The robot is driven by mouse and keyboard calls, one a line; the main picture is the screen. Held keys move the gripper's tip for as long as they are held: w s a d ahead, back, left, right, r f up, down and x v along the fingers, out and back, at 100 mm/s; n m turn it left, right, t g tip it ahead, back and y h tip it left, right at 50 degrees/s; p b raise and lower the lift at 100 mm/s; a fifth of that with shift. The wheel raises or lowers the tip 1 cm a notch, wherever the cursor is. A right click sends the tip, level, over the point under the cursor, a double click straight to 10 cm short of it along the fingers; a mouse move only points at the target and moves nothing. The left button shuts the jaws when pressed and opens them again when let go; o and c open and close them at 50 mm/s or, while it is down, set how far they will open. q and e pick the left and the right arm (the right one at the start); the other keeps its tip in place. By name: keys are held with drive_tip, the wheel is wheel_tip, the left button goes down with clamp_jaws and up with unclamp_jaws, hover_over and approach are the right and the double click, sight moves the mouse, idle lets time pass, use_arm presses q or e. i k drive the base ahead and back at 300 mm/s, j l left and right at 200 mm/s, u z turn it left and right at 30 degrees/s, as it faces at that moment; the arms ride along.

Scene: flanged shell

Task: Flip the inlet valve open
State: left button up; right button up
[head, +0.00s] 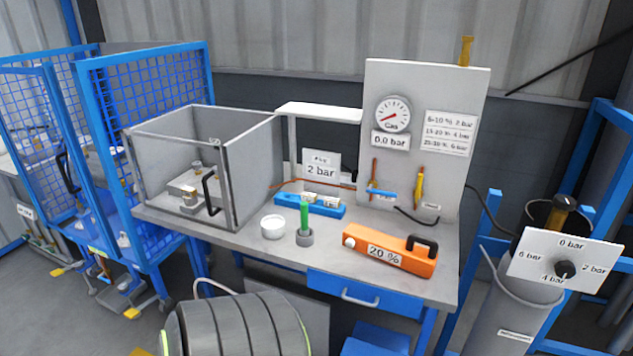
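A grey upright panel (452,95) stands at the back right of the workbench. On it a blue lever (382,193) lies roughly horizontal across a thin vertical copper pipe (374,167). To its right a yellow lever (419,188) stands nearly upright, with a small label too small to read beside its lower end. I cannot tell from the labels which one is the inlet valve. Above them a round gas gauge (393,115) has a red needle, with a 0.0 bar display (390,140) under it. Neither of my grippers is in view.
A bar dial plate (540,262) stands right. Blue mesh cages (150,130) stand left.

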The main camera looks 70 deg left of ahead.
sight(370, 190)
drive_tip(key=u, duration=1.7)
drive_tip(key=i+l+z, duration=0.6)
drive_tip(key=i, duration=0.2)
drive_tip(key=j, duration=0.1)
